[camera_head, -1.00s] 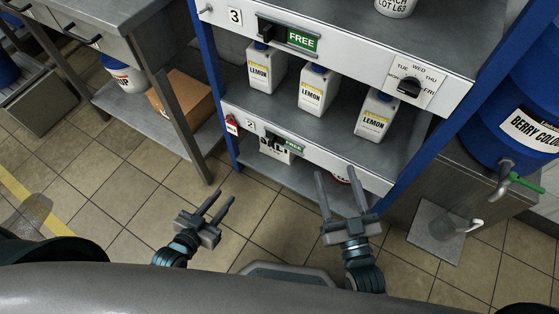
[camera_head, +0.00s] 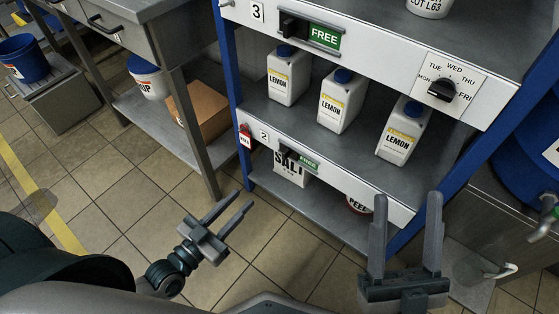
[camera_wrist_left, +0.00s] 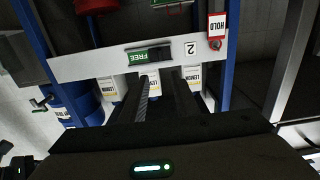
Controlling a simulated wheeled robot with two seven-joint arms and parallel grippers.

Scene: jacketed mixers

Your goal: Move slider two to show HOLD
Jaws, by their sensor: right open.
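Slider two (camera_head: 291,153) sits on the lower shelf's white rail, right of a "2" label (camera_head: 264,136). Its window shows green FREE (camera_head: 308,163), with the dark knob at the window's left end. The left wrist view shows the slider upside down (camera_wrist_left: 149,55), beside the "2" label (camera_wrist_left: 190,48). My left gripper (camera_head: 245,198) is open and empty, below and left of the slider in the head view. My right gripper (camera_head: 407,197) is open and empty, near the rail's right end.
Slider three (camera_head: 309,33) on the upper rail also shows FREE. A day dial (camera_head: 442,91) is to its right. Several LEMON bottles (camera_head: 288,77) stand on the shelf between the rails. A SALT container (camera_head: 290,170) sits below. Blue posts (camera_head: 228,52) flank the rack; floor lies in front.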

